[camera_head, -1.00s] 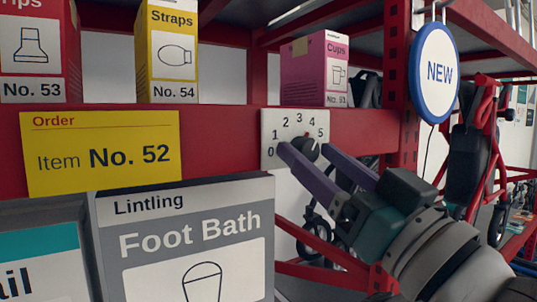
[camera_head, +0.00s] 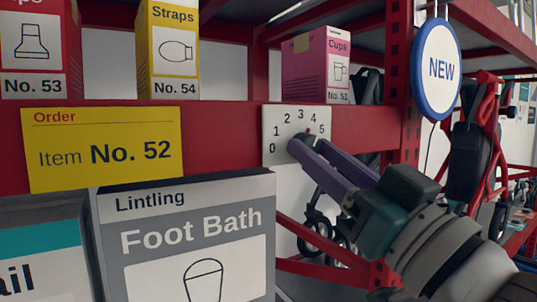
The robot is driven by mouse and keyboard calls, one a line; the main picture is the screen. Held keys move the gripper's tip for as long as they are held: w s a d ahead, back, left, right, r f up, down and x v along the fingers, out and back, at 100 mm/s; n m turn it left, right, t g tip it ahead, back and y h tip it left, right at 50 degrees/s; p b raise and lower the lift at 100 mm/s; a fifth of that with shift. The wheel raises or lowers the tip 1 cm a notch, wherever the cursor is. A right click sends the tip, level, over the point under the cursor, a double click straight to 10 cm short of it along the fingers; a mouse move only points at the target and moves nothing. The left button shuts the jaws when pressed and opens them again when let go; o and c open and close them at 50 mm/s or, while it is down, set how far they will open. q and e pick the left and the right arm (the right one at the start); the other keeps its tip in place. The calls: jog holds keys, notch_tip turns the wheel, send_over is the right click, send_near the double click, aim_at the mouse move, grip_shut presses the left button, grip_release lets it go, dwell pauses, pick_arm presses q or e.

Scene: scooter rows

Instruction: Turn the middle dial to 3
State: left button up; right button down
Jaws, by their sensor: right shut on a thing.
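A white dial plate (camera_head: 271,116) with the numbers 0 to 5 in an arc is fixed to the red shelf beam. Its dark round knob (camera_head: 295,146) is mostly hidden by my fingers. A small red mark shows at the knob's upper edge, below the 3 and 4; which number it points to is hard to tell. My right gripper (camera_head: 305,149) comes in from the lower right and is shut on the knob, its purple fingers close together. This is the only dial in view. My left gripper is not in view.
A yellow order card (camera_head: 103,149) reads Item No. 52. A grey Foot Bath box (camera_head: 190,235) stands below, close left of my fingers. Yellow (camera_head: 170,50) and pink (camera_head: 316,66) boxes stand on the shelf above. A round NEW sign (camera_head: 437,69) hangs at right.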

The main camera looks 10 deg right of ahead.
jog(key=shift+n, duration=0.3)
jog(key=n+y, duration=0.2)
jog(key=n, duration=0.1)
jog(key=shift+d+n+g, duration=0.1)
jog(key=shift+n+g, duration=0.3)
jog(key=shift+w+n+g+y, duration=0.1)
jog(key=shift+n+g+y, duration=0.7)
jog(key=shift+n, duration=1)
jog(key=c, duration=0.5)
grip_release()
jog(key=shift+d, duration=0.1)
